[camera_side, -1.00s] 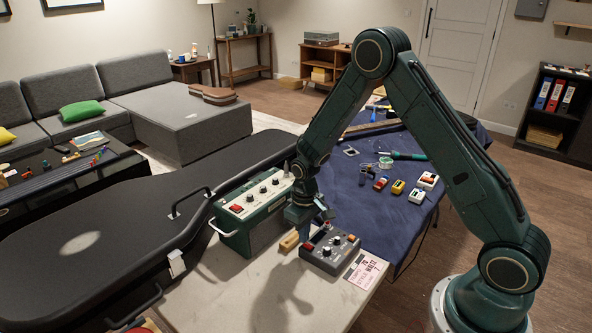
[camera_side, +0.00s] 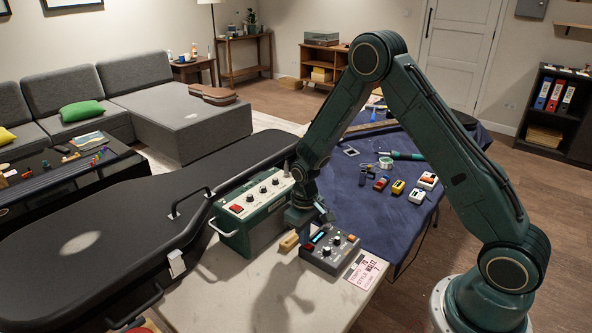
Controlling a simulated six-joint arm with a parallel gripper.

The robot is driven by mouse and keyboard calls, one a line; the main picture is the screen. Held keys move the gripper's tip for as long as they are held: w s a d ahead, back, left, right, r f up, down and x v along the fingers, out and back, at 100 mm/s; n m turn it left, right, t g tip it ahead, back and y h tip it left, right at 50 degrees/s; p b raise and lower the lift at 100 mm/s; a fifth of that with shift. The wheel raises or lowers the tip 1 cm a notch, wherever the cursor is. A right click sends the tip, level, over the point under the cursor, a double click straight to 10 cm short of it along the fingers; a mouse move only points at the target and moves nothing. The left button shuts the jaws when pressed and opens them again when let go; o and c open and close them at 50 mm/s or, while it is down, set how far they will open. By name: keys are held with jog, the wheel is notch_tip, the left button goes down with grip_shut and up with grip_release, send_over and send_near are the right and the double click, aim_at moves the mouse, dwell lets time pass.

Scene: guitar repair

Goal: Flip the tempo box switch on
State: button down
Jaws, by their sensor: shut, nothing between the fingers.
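The tempo box (camera_side: 336,257) is a small grey box with several knobs on its top. It lies on the pale front part of the table. A small light-blue patch, like a lit display (camera_side: 319,236), shows at its upper left, with a red spot near its left edge. The switch is too small to make out for certain. My gripper (camera_side: 299,226) points down at the back left corner of the box, shut and empty. I cannot tell whether its tips touch the box, and it hides part of that corner.
A green amplifier (camera_side: 243,237) with knobs stands close on the left. A wooden block (camera_side: 289,241) lies between it and the tempo box. A pink card (camera_side: 366,271) lies at the right. Small pedals (camera_side: 398,187) sit on the blue cloth (camera_side: 372,220). A black guitar case (camera_side: 95,240) fills the left.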

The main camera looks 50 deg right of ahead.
jog(key=shift+r, duration=3.5)
jog(key=shift+r, duration=0.1)
jog(key=s+a+r+t, duration=0.1)
jog(key=s+r, duration=0.3)
jog(key=r, duration=0.5)
jog(key=s+a+r+t, duration=0.2)
jog(key=s+r, duration=0.3)
jog(key=r, duration=0.4)
jog(key=s+a+r+t, duration=0.1)
jog(key=s+r, duration=0.2)
jog(key=s, duration=0.5)
jog(key=s+a+r+t, duration=0.1)
jog(key=s+r, duration=0.3)
jog(key=s, duration=0.4)
jog(key=shift+t, duration=0.3)
